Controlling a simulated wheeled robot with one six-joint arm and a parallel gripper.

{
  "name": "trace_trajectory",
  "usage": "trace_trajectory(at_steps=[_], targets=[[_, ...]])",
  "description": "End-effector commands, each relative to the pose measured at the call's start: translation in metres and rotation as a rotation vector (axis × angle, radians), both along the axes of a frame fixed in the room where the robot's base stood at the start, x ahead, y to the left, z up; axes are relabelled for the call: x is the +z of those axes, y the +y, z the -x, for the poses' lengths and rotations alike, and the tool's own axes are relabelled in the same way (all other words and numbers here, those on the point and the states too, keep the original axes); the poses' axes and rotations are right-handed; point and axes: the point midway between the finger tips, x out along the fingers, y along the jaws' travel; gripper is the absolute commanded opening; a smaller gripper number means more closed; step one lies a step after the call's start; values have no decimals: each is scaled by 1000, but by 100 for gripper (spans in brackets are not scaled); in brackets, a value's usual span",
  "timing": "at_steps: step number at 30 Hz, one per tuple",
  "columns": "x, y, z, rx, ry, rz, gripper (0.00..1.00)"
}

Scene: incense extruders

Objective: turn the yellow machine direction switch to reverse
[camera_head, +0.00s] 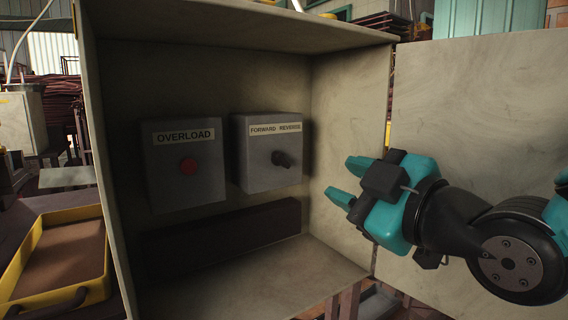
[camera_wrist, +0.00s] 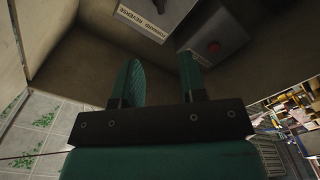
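The direction switch box (camera_head: 268,150) is a grey box labelled "FORWARD REVERSE" on the back wall of an open cabinet. Its black knob (camera_head: 283,159) is tilted, with its end pointing to the lower right. In the wrist view the box (camera_wrist: 143,22) is at the top, with the knob (camera_wrist: 159,5) at the picture's edge. My gripper (camera_head: 346,181) has teal fingers and is at the cabinet's right opening, to the right of the knob and apart from it. In the wrist view the fingers (camera_wrist: 163,68) are spread with nothing between them.
A grey "OVERLOAD" box (camera_head: 185,163) with a red button (camera_head: 188,166) is left of the switch box. A dark bar (camera_head: 225,237) runs below both. The cabinet door (camera_head: 480,110) stands open at right, behind my arm. A yellow-rimmed tray (camera_head: 62,212) is outside at left.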

Motion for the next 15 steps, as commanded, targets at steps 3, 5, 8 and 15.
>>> trace_trajectory(at_steps=[3,5,8,15], targets=[[7,9,-13,1,6,4,38],[8,12,-17,2,8,5,38],[8,16,-23,3,6,6,38],[7,22,-33,1,9,3,38]])
